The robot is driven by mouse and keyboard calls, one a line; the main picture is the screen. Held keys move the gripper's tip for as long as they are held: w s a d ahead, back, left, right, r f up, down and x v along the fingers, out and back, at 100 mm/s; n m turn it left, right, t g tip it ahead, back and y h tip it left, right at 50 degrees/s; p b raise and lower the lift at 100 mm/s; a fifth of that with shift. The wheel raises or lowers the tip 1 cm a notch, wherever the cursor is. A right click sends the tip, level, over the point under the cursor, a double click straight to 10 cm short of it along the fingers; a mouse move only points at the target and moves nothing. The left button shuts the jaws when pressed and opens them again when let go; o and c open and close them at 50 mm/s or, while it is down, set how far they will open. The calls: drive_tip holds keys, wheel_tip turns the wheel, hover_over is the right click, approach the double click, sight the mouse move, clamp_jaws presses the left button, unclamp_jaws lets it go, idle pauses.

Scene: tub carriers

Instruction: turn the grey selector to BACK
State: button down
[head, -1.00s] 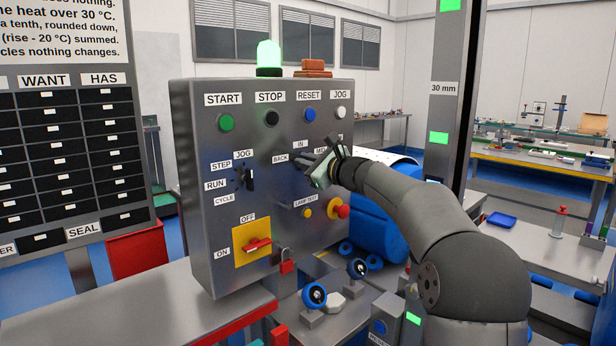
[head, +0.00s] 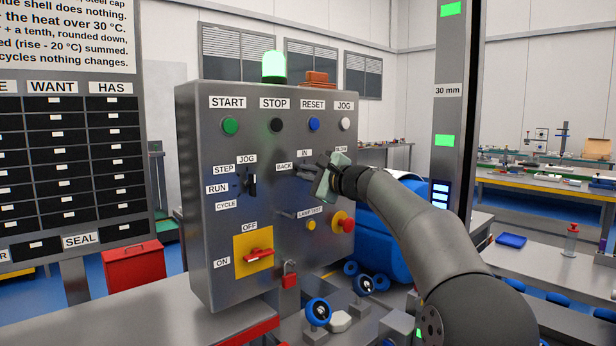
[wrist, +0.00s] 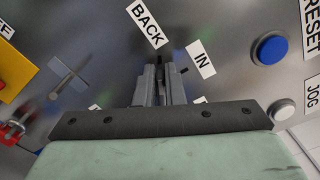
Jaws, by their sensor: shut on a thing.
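The grey selector is on the front of the control box (head: 215,285), by the BACK label (head: 284,167) and the IN label (head: 304,154). My gripper (head: 303,171) reaches it from the right, with its fingers close to the panel just below these labels. In the wrist view my gripper (wrist: 160,88) is shut on the selector (wrist: 160,64), of which only a dark bit shows between the fingertips. The BACK label (wrist: 146,24) lies straight beyond the fingertips and the IN label (wrist: 201,59) to their right. The fingers hide most of the selector, so its exact pointing is hard to tell.
A row of buttons with START (head: 230,125) and RESET (head: 314,124) is above. The black STEP/RUN selector (head: 251,185) is to the left. A grey lever (wrist: 68,77), a red emergency button (head: 343,221) and a yellow-backed red switch (head: 258,255) are lower.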

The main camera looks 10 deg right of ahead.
drive_tip(key=c, duration=1.5)
unclamp_jaws()
drive_tip(key=b+v, duration=0.3)
drive_tip(key=v, duration=1.4)
drive_tip(key=shift+s+d, duration=0.15)
drive_tip(key=shift+s, duration=0.05)
drive_tip(key=s+a+f+n+g+h+p, duration=0.3)
drive_tip(key=s+a+f+n+g+p, duration=0.45)
drive_tip(key=s+a+f, duration=0.6)
drive_tip(key=s+d+f+n+g+h+p, duration=0.1)
drive_tip(key=s+f+n+g+h+p, duration=0.1)
drive_tip(key=s, duration=0.5)
drive_tip(key=s+d+f+n+g+h+p, duration=0.2)
drive_tip(key=s+f+n+g+p, duration=0.1)
drive_tip(key=s+f+n, duration=0.2)
drive_tip(key=s+d+f+n+g+h+p, duration=0.2)
drive_tip(key=s+f, duration=0.4)
drive_tip(key=s, duration=0.3)
drive_tip(key=shift+s+f+n+p, duration=0.2)
drive_tip(key=shift+f+n+p, duration=0.1)
drive_tip(key=shift+n+p, duration=0.25)
